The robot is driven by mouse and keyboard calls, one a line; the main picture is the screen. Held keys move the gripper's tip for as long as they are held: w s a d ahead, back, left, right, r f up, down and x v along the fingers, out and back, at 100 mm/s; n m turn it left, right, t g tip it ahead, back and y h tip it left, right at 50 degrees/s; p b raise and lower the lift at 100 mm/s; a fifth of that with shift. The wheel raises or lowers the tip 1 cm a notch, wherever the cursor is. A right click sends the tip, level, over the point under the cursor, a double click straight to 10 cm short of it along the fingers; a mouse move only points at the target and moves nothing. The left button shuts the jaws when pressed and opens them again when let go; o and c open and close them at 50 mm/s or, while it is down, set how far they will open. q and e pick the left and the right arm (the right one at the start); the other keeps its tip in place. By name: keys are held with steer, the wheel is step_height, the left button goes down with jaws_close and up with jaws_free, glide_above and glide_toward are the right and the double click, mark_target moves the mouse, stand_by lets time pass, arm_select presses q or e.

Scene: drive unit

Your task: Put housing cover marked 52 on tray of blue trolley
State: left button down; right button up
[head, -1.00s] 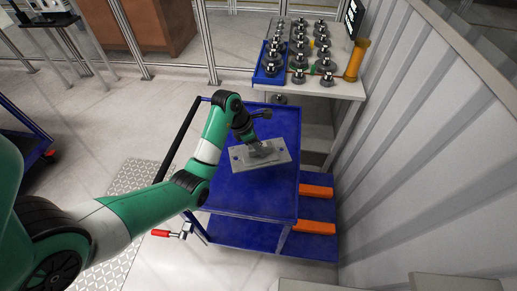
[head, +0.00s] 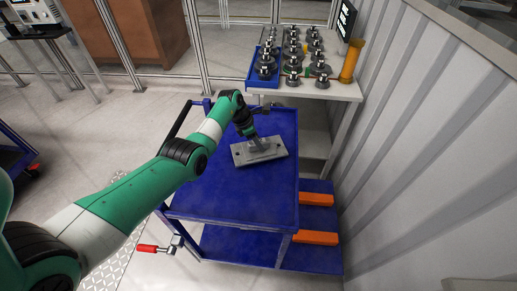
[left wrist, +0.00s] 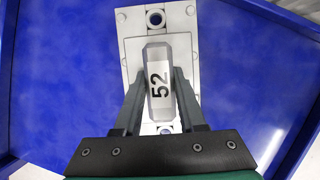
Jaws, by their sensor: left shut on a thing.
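The housing cover (head: 275,153) is a grey rectangular plate with a raised block on top. The left wrist view shows the black marking 52 on the block of the cover (left wrist: 159,75). My left gripper (head: 258,145) is shut on this block, with a finger on each side. The cover is over the blue tray of the trolley (head: 235,200), toward its far half; I cannot tell whether it touches the tray. The blue tray surrounds the cover in the left wrist view (left wrist: 60,80). My right gripper does not show.
A white table (head: 325,91) behind the trolley holds a blue tray (head: 252,73) and several round metal parts (head: 293,77). Orange blocks (head: 316,238) lie on the lower blue shelf. A grey wall closes the right side. The near part of the tray is clear.

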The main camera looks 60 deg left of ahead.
arm_select(q)
steer(key=shift+s+f, duration=0.1)
steer(key=shift+f, duration=0.85)
steer(key=shift+r, duration=0.1)
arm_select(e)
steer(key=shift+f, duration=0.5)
arm_select(q)
steer(key=c, duration=0.9)
jaws_free()
steer(key=shift+f, duration=0.2)
steer(key=o, duration=0.4)
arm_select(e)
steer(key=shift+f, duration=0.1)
